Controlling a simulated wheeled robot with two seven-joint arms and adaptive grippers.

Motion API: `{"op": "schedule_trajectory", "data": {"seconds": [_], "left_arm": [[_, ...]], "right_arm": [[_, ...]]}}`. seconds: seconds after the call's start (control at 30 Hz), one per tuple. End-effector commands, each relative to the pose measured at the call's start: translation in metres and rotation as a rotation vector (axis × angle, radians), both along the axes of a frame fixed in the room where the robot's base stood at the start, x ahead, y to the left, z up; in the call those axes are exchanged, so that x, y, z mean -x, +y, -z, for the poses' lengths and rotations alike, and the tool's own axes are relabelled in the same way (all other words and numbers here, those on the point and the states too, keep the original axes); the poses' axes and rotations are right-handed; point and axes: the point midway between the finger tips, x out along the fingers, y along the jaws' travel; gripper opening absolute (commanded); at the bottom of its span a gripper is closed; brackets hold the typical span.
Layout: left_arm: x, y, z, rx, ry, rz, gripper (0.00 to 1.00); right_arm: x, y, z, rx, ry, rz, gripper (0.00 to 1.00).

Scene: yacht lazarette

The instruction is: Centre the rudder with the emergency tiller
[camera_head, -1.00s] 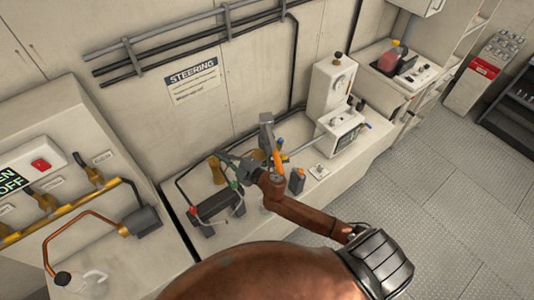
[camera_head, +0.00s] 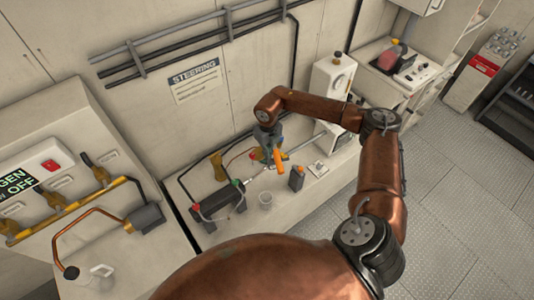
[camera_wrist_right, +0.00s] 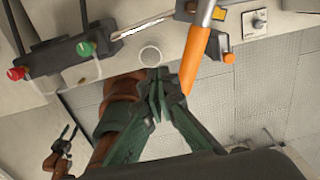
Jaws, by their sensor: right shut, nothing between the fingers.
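The orange grip (camera_head: 278,160) of what looks like the tiller stands over the steering gear on the bench; in the right wrist view the orange bar (camera_wrist_right: 196,55) slants beside my fingertips. My right gripper (camera_head: 268,136) is directly behind the grip from the head and hides part of the gear. In the wrist view its green fingers (camera_wrist_right: 154,84) are shut and empty, left of the bar; contact is unclear. The dark steering ram (camera_head: 215,200) has red and green caps. A dark claw at the lower left of the wrist view seems to be my left gripper (camera_wrist_right: 64,142).
A white gauge unit (camera_head: 332,85) stands behind to the right. A valve panel (camera_head: 60,205) is at left. The floor (camera_head: 460,190) at right is clear.

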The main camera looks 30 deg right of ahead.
Motion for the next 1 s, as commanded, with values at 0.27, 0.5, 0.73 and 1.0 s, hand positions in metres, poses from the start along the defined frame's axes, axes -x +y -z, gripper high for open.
{"op": "schedule_trajectory", "data": {"seconds": [0.27, 0.5, 0.73, 1.0], "left_arm": [[0.000, 0.000, 0.016, 0.000, 0.000, 0.000, 0.40], [0.000, 0.000, 0.042, 0.000, 0.001, 0.000, 0.40], [0.001, -0.001, 0.053, 0.001, 0.001, 0.000, 0.40], [0.001, -0.001, 0.052, 0.001, 0.001, 0.000, 0.40]], "right_arm": [[0.001, 0.000, 0.031, 0.001, 0.005, 0.000, 0.00], [0.001, 0.000, 0.079, 0.000, 0.004, 0.000, 0.00], [0.001, 0.001, 0.102, -0.001, 0.002, -0.001, 0.00], [0.000, 0.001, 0.101, -0.001, 0.001, -0.001, 0.00]]}}
